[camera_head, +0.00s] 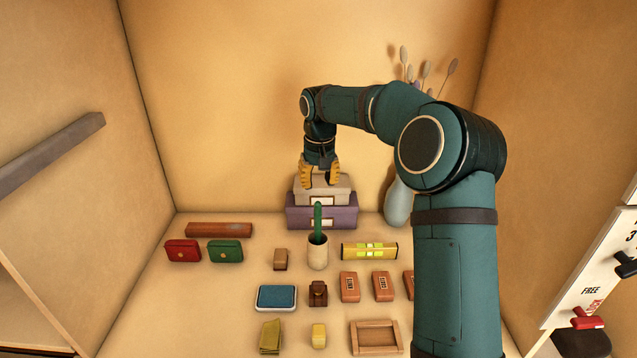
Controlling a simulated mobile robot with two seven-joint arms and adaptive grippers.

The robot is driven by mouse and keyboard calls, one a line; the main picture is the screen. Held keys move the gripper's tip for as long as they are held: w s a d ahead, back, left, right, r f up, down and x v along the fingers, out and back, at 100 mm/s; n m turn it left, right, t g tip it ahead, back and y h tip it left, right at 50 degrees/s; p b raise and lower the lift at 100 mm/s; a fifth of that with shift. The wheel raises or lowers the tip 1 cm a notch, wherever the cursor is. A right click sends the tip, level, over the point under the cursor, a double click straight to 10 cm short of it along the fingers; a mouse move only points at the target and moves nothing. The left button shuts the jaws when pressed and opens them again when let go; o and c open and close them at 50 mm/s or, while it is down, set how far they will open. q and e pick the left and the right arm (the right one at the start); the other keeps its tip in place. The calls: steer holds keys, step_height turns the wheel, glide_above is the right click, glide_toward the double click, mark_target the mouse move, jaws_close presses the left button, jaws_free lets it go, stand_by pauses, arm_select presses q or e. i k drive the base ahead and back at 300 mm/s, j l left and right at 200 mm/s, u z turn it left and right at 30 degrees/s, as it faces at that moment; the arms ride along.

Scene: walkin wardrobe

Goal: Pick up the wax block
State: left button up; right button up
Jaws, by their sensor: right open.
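A small yellow block (319,335), which looks like the wax block, lies on the surface at the front, between a folded olive-yellow cloth (270,337) and a shallow wooden tray (376,323). My right gripper (320,184) has yellow fingers that are spread apart and empty. It points down at the back, in front of or over the stacked boxes; its exact height is hard to tell. The gripper is well behind the yellow block and apart from it. My left gripper is not in view.
Stacked beige and purple boxes (294,219) stand at the back. A cup (318,257) holds an upright green item. A spirit level (350,251), a blue-topped pad (277,297), red and green pouches and several brick-coloured blocks lie around. A vase (398,205) stands behind my arm.

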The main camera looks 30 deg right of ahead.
mark_target(317, 329)
steer(key=k, duration=1)
